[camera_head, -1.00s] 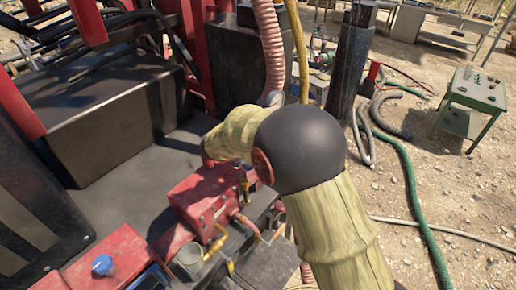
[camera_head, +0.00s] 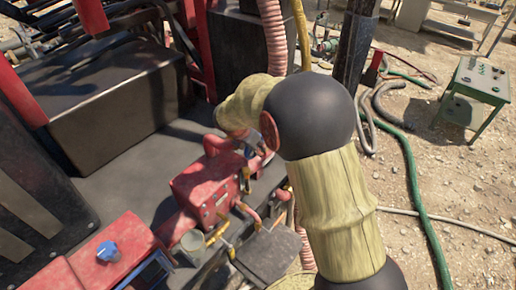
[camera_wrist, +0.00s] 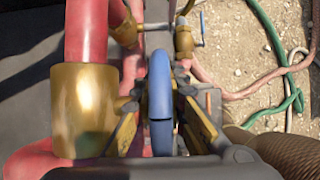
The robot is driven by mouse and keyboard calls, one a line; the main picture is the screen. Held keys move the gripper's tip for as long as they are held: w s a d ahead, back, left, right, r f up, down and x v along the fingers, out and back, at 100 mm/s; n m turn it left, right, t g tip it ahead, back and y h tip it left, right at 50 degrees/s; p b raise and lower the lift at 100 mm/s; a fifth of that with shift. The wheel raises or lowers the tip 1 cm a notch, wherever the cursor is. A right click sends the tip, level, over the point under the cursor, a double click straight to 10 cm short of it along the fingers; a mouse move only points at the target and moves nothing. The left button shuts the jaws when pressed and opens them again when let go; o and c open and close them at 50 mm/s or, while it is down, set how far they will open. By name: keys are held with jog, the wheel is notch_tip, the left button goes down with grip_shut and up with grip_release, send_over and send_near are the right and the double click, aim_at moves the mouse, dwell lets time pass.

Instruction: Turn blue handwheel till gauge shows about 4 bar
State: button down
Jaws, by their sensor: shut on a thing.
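The blue handwheel (camera_wrist: 161,85) is seen nearly edge-on in the wrist view, as a curved blue rim running up the middle. My gripper (camera_wrist: 156,92) has one finger on each side of this rim and is shut on it. In the head view, my arm's sleeved links and dark joint cover much of the area around the gripper, and the handwheel cannot be made out clearly there. No readable gauge face shows in either view.
Brass fittings (camera_wrist: 84,105) and red pipes (camera_wrist: 87,30) crowd the handwheel's left. In the head view, a red pump block (camera_head: 205,190) and a red box with a blue knob (camera_head: 108,251) stand left of my arm. Hoses (camera_head: 412,180) lie on open gravel at right.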

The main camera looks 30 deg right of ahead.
jog(key=c, duration=2)
grip_release()
jog(key=shift+w, duration=0.15)
jog(key=shift+c, duration=0.2)
jog(key=shift+r, duration=0.1)
jog(key=v, duration=1)
jog(key=shift+a+r, duration=0.25)
jog(key=shift+s+a+r, duration=0.2)
jog(key=shift+a+r, duration=0.05)
jog(key=shift+r, duration=0.25)
